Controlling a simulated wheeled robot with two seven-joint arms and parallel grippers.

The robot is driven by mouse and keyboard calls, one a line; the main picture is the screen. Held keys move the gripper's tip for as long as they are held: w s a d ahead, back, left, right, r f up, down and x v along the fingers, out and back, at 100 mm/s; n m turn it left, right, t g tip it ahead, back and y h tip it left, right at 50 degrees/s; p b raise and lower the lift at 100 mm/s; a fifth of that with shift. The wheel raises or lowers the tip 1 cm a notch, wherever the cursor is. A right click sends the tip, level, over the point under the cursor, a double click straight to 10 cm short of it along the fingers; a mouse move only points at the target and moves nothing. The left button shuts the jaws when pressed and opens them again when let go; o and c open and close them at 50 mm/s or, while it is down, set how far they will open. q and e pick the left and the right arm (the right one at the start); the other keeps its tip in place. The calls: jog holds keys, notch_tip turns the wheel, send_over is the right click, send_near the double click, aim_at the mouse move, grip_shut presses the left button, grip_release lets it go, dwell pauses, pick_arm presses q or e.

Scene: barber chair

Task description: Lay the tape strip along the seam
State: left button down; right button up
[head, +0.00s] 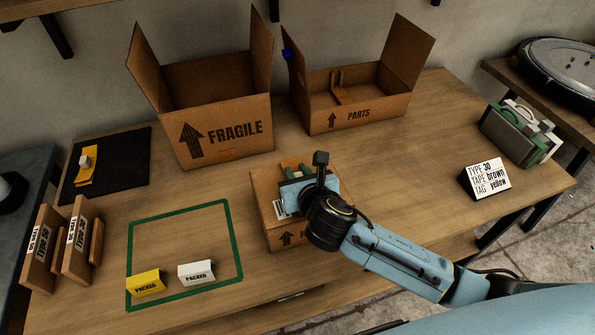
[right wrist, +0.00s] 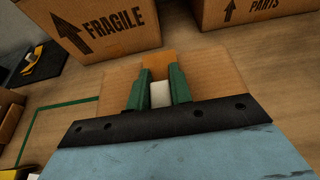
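A small closed carton (head: 268,190) with a white label and an arrow stands at the middle of the table. My right gripper (head: 292,172) is over its top. In the right wrist view, the green fingers (right wrist: 160,90) sit on both sides of a white block (right wrist: 160,95). An orange-brown tape strip (right wrist: 158,62) extends beyond the block over the carton's top (right wrist: 208,70). The fingers appear closed on the block. Whether the strip touches the carton is unclear, and I cannot make out the seam. My left gripper is not in view.
Behind stand an open FRAGILE box (head: 225,135) and an open PARTS box (head: 370,110). A black mat (head: 125,160) holds a yellow strip with a white block (head: 86,165). A green outline (head: 232,225) surrounds yellow and white PACKED tags.

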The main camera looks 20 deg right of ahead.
jog(key=o, duration=0.5)
jog(key=shift+s+r, duration=0.1)
jog(key=shift+s, duration=0.1)
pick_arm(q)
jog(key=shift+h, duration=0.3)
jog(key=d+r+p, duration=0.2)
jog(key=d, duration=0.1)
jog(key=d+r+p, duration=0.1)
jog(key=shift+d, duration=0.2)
pick_arm(e)
jog(key=v, duration=1.3)
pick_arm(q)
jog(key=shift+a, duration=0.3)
pick_arm(e)
jog(key=shift+w, duration=0.1)
